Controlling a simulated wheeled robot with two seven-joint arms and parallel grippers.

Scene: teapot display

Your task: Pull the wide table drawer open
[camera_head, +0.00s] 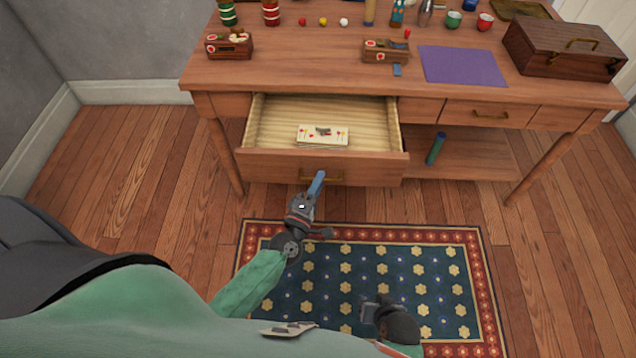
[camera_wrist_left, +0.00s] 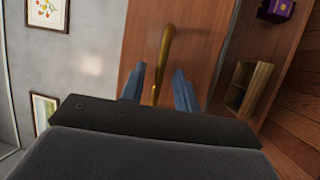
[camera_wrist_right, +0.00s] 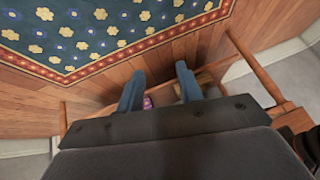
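The wide table drawer (camera_head: 330,167) stands pulled out from the wooden table (camera_head: 290,75), its pale striped inside showing. A brass handle (camera_head: 335,179) is on its front. My left gripper (camera_head: 319,183) is at this handle. In the left wrist view the handle (camera_wrist_left: 164,55) stands between the two blue fingers of my left gripper (camera_wrist_left: 158,90), which are apart with a gap on each side. My right gripper (camera_head: 369,312) is low over the rug, away from the drawer. Its fingers (camera_wrist_right: 160,90) are apart and empty in the right wrist view.
A stack of cards (camera_head: 322,135) lies in the drawer. A closed drawer with a brass handle (camera_head: 490,115) is at the right. The tabletop holds a purple mat (camera_head: 462,66), a wooden box (camera_head: 565,50) and small toys. A patterned rug (camera_head: 365,285) lies in front.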

